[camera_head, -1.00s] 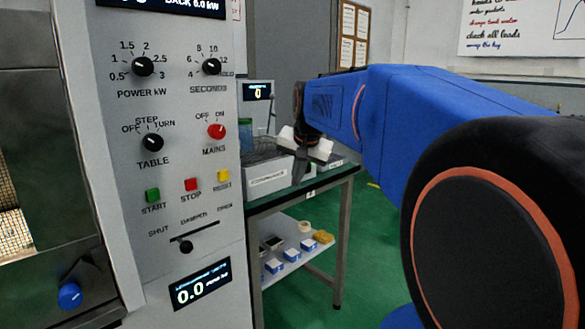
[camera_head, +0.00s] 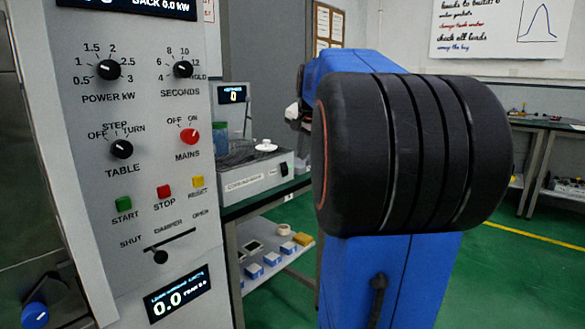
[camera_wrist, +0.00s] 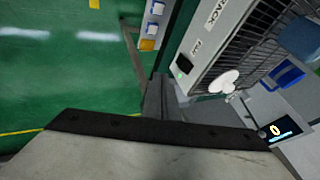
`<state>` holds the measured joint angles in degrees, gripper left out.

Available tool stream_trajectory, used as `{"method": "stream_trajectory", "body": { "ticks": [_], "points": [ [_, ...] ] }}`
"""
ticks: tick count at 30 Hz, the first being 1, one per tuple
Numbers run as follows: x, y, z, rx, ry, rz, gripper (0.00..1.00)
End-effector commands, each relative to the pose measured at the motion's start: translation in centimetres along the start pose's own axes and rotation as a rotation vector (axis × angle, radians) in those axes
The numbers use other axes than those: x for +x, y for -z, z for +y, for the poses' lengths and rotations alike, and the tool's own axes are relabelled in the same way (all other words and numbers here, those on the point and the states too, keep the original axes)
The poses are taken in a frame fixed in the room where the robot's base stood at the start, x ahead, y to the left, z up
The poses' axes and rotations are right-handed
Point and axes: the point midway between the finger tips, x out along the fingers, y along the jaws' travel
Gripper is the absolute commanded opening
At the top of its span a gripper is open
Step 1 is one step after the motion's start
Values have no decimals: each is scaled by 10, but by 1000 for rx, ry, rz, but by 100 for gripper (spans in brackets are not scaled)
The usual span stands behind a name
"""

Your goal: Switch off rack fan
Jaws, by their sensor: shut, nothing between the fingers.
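The light grey rack box (camera_head: 246,184) stands on a bench right of the microwave panel, with a small black switch (camera_head: 284,168) at its right end. In the wrist view the box (camera_wrist: 219,45) carries a FAN label, and its black switch (camera_wrist: 183,65) shows a green patch. I cannot tell which way the switch is set. My gripper (camera_wrist: 164,98) is shut and empty, its grey fingers below and left of the switch in the picture, apart from it as far as I can see. In the head view my gripper is mostly hidden behind my arm.
The microwave panel (camera_head: 140,220), with several knobs and buttons, stands close at left. Blue boxes (camera_head: 271,258) lie on the lower shelf. Green floor (camera_head: 510,270) is clear at right.

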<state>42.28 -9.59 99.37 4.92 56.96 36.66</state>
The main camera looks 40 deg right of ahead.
Motion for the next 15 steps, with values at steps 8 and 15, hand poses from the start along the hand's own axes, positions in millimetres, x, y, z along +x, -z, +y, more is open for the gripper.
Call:
{"method": "stream_trajectory", "body": {
  "ticks": [8, 15],
  "points": [
    [32, -1, 0, 0, -2, -3, 0],
    [74, -1, 0, -1, -2, -2, 0]
  ]
}}
